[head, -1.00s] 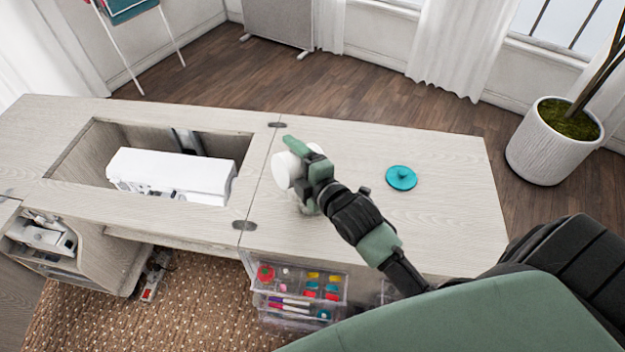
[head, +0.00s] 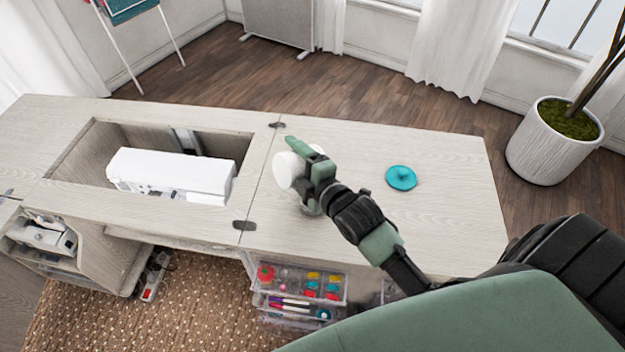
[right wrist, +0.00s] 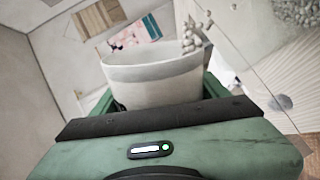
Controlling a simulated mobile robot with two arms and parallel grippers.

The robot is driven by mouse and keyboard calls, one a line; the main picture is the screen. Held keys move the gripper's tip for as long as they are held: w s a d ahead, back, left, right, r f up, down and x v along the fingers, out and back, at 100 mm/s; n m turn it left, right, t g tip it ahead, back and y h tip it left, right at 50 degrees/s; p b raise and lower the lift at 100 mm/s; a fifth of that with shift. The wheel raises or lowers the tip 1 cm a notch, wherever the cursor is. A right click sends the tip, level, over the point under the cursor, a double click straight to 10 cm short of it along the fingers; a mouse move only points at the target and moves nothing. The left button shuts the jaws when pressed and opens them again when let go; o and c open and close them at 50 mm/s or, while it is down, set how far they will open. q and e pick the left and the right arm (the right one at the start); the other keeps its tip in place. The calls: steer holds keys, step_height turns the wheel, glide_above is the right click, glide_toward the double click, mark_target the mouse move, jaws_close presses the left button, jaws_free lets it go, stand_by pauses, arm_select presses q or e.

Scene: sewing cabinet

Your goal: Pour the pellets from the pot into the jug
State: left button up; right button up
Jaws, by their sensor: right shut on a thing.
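My right gripper (head: 316,163) is shut on the white pot (head: 287,170) above the right half of the cabinet top. The pot is tilted. In the right wrist view the pot (right wrist: 150,78) sits between the fingers, with several pale pellets (right wrist: 192,38) at the right of its rim, seemingly coming out. A clear jug (head: 309,208) stands below the gripper, mostly hidden by it. Its see-through wall shows in the right wrist view, with grey pellets (right wrist: 297,12) at the upper right that seem to lie in it. My left gripper is not in view.
A teal lid (head: 401,178) lies on the cabinet top (head: 450,220) to the right, with bare surface around it. A white sewing machine (head: 170,176) sits in the recess to the left. A clear drawer unit (head: 298,290) with sewing items stands below the front edge.

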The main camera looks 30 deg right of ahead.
steer(key=shift+d+r+m+y+p, duration=0.3)
steer(key=shift+d+m+p, duration=0.15)
steer(key=shift+m+p, duration=0.35)
stand_by(2.1)
